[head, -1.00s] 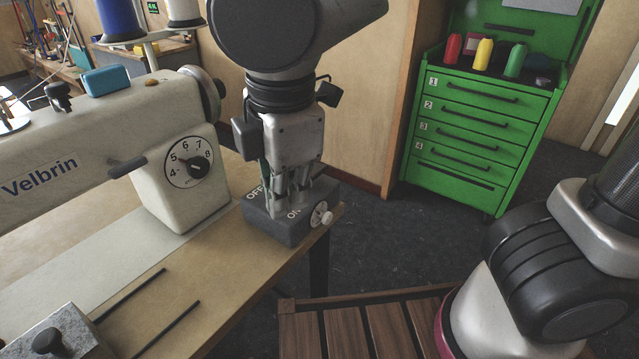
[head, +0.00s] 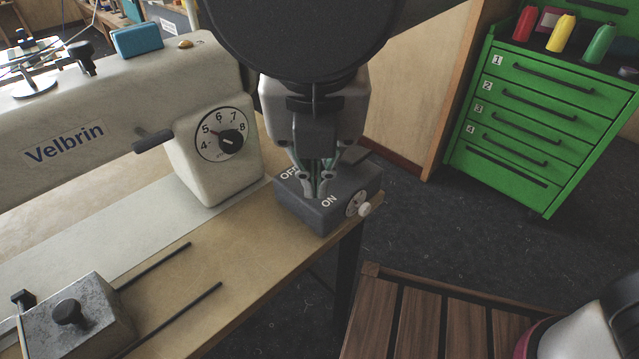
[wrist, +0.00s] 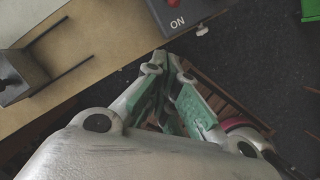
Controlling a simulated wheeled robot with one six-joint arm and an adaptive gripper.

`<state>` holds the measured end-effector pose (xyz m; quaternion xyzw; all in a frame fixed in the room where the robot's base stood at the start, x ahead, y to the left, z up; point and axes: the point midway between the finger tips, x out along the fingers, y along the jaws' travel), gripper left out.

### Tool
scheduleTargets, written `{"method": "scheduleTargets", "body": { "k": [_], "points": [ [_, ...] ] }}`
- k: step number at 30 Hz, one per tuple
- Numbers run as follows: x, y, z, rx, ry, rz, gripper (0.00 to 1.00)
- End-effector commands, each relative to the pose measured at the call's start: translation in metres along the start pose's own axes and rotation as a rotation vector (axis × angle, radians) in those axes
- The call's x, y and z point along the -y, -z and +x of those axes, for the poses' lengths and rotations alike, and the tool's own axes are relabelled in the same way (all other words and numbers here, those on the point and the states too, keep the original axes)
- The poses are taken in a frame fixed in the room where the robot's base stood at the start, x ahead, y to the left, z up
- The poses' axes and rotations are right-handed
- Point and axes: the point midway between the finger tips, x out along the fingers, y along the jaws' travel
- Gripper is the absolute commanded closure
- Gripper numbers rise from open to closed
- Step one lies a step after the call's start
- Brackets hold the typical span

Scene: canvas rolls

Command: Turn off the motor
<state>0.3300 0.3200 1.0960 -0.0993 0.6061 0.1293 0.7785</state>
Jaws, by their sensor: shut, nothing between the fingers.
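The grey motor switch box (head: 345,208) sits at the table corner beside the sewing machine (head: 215,165). Its top carries an OFF label, partly covered by my gripper, and an ON label nearer the front. My gripper (head: 318,194) points down over the box, its fingers together and empty, between the two labels. I cannot tell whether the tips touch it. In the wrist view the box (wrist: 195,12) shows at the top edge with ON and part of a red piece (wrist: 174,3); my gripper (wrist: 165,62) appears below it. The switch's middle is hidden in the head view.
A white knob (head: 357,204) sticks out of the box's right side. A metal block (head: 100,322) with thin rods lies at the table's front left. A slatted wooden surface (head: 420,318) is at lower right, a green drawer cabinet (head: 540,110) behind. Dark floor lies between.

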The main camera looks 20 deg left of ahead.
Motion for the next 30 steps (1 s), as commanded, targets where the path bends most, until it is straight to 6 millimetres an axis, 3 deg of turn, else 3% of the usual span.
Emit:
{"method": "scheduleTargets", "body": {
  "k": [11,26,30],
  "points": [
    [0.0,0.0,0.007,0.0,0.002,0.003,1.0],
    [0.002,0.0,0.104,-0.001,0.005,0.003,1.0],
    [0.001,-0.024,0.107,0.0,0.0,0.007,1.0]
  ]
}}
